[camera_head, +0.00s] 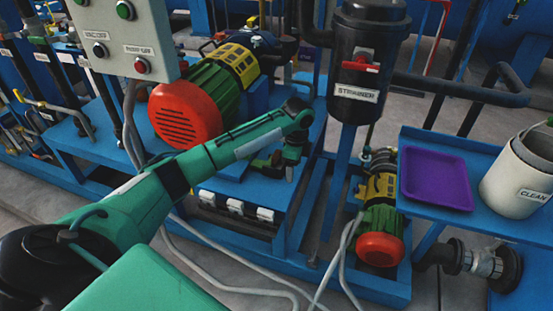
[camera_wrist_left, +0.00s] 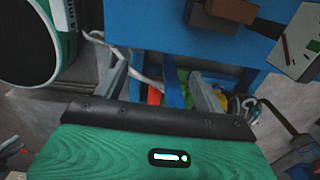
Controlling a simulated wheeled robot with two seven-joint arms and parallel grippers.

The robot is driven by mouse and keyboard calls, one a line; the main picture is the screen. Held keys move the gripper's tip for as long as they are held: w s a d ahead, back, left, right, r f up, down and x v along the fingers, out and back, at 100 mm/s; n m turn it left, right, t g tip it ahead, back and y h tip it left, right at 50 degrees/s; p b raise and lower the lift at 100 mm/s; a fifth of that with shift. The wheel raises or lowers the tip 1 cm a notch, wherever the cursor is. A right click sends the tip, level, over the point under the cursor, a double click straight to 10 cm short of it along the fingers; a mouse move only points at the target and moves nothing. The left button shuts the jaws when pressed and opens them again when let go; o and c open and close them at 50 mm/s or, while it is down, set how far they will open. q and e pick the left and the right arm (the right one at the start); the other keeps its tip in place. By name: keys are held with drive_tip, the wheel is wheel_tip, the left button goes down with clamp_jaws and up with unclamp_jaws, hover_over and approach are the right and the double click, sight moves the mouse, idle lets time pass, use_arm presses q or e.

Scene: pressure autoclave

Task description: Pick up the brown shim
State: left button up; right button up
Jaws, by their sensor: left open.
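My left gripper (camera_head: 289,172) hangs down over the blue frame beside the large motor in the head view. In the left wrist view its two grey fingers (camera_wrist_left: 160,78) stand apart with nothing held between them. A reddish-brown flat piece (camera_wrist_left: 232,10) shows at the top edge of the left wrist view, beside a darker brown block (camera_wrist_left: 205,20). Both are against a blue surface and apart from the fingers. It looks like the brown shim, but it is partly cut off. I cannot make out the shim in the head view. My right gripper is not in view.
The red-faced motor (camera_head: 187,110) and black strainer (camera_head: 367,65) stand close to my left arm. A purple tray (camera_head: 436,177) and white CLEAN bin (camera_head: 520,175) sit on a blue shelf at right. Grey hoses (camera_head: 240,287) run across the floor.

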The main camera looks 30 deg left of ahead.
use_arm(q)
wheel_tip(320, 180, up, 11)
hover_over(276, 154)
drive_tip(key=a, duration=0.1)
drive_tip(key=f, duration=0.4)
drive_tip(key=f+b, duration=0.1)
drive_tip(key=f, duration=0.4)
drive_tip(key=shift+w, duration=0.2)
drive_tip(key=f, duration=0.2)
drive_tip(key=d+f+b, duration=0.1)
drive_tip(key=f, duration=0.1)
drive_tip(key=shift+s+f, duration=0.1)
drive_tip(key=shift+f, duration=0.25)
drive_tip(key=c, duration=1.1)
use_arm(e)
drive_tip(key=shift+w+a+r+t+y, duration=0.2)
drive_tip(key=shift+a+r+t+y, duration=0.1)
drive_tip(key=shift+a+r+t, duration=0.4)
